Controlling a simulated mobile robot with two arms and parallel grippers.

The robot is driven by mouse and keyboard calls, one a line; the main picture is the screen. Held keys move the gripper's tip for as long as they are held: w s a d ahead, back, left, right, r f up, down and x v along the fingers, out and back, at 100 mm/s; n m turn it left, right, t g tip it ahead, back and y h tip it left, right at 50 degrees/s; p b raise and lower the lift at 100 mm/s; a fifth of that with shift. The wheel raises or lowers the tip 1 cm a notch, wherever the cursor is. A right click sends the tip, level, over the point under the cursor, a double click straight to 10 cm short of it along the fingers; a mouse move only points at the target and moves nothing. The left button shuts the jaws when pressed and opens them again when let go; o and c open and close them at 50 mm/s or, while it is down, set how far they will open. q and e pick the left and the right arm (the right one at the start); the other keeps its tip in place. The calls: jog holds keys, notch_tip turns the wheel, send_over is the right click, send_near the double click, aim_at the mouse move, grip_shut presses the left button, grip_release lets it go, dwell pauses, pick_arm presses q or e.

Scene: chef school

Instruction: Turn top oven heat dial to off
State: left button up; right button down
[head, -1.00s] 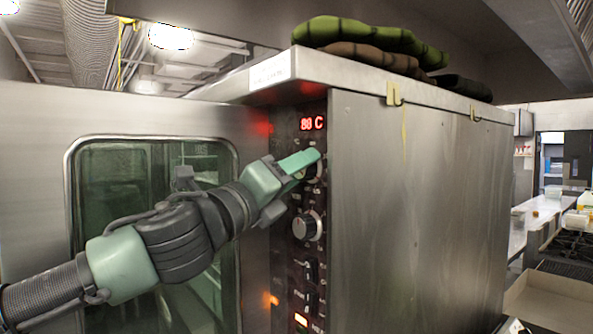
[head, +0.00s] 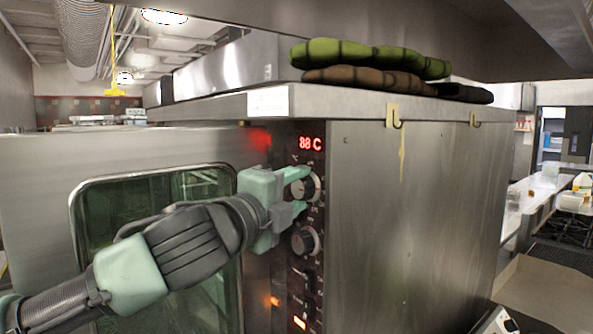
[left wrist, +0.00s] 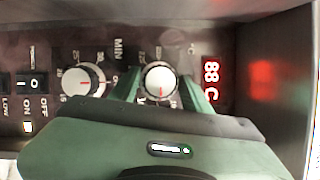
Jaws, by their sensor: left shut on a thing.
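The top oven heat dial (head: 308,186) is a round silver knob on the dark control panel, just below the red display (head: 311,143). The display looks to read 88 C. My left gripper (head: 299,192) is at this dial, with a finger on either side, shut on it. In the left wrist view the dial (left wrist: 160,82) sits between the two green fingers, and its red mark points down in the picture. A second dial (head: 305,241) is below it and untouched; it also shows in the left wrist view (left wrist: 84,80). My right gripper is not in view.
The oven's glass door (head: 105,225) is left of the panel, behind my left arm. Rocker switches (head: 306,283) are lower on the panel. Folded green and brown cloths (head: 370,58) lie on the oven top. Counters (head: 535,195) are at the far right.

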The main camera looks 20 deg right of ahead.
pick_arm(q)
jog(key=n+p, duration=0.1)
jog(key=p, duration=0.1)
jog(key=n+g+y+p, duration=0.1)
jog(key=n, duration=0.1)
jog(key=shift+w+r+n+p, duration=0.1)
jog(key=shift+r+n+p, duration=0.2)
jog(key=shift+r+p, duration=0.05)
jog(key=shift+f+n+g+y+p, duration=0.1)
jog(key=shift+n+g+y+p, duration=0.5)
jog(key=shift+n, duration=0.5)
jog(key=shift+n+g, duration=0.3)
jog(key=shift+n, duration=0.5)
jog(key=n+g, duration=0.1)
jog(key=n, duration=0.2)
jog(key=shift+f+g, duration=0.1)
jog(key=shift+g, duration=0.3)
jog(key=n+g, duration=0.2)
jog(key=n, duration=0.1)
jog(key=shift+w, duration=0.1)
jog(key=shift+a+f+h, duration=0.1)
jog(key=shift+h, duration=0.2)
jog(key=shift+f+n+g, duration=0.1)
jog(key=shift+n+g, duration=0.2)
jog(key=o, duration=1.2)
jog(key=shift+c, duration=0.2)
jog(key=shift+a, duration=0.1)
